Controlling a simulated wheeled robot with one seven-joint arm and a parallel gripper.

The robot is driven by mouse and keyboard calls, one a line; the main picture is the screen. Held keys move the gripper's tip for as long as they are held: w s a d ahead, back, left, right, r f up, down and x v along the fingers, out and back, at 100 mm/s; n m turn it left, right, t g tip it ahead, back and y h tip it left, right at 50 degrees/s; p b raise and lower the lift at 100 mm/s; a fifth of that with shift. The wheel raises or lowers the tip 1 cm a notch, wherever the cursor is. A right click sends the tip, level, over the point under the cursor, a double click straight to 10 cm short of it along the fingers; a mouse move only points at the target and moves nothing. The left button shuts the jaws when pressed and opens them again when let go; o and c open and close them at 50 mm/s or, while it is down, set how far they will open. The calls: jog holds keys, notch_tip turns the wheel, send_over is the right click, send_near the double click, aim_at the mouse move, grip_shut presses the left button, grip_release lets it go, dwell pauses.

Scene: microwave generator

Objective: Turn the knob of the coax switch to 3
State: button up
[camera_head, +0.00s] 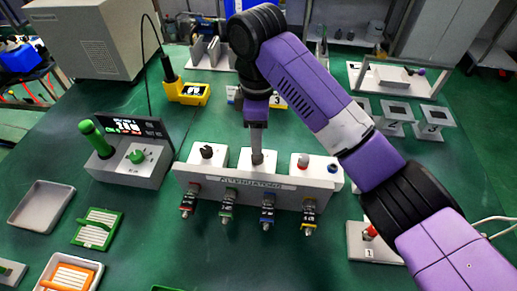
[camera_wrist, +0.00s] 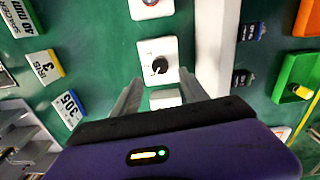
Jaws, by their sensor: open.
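The likely coax switch is the middle white box (camera_head: 244,162) behind the attenuator rack; no name on it is legible. Its round black knob (camera_wrist: 159,66) shows in the wrist view, with small marks around it that I cannot read. My gripper (camera_head: 257,147) points straight down over this box and partly hides the knob in the head view. In the wrist view my open gripper (camera_wrist: 162,77) has one finger on each side of the knob, with nothing held. I cannot tell whether the fingertips are around the knob or still above it.
The attenuator rack (camera_head: 270,187) with several hanging attenuators stands in front. A grey meter with a green handle (camera_head: 96,138) is left.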

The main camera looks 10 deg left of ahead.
aim_at(258, 158)
jog(key=shift+f+b, duration=0.45)
jog(key=shift+f, duration=3.15)
grip_shut()
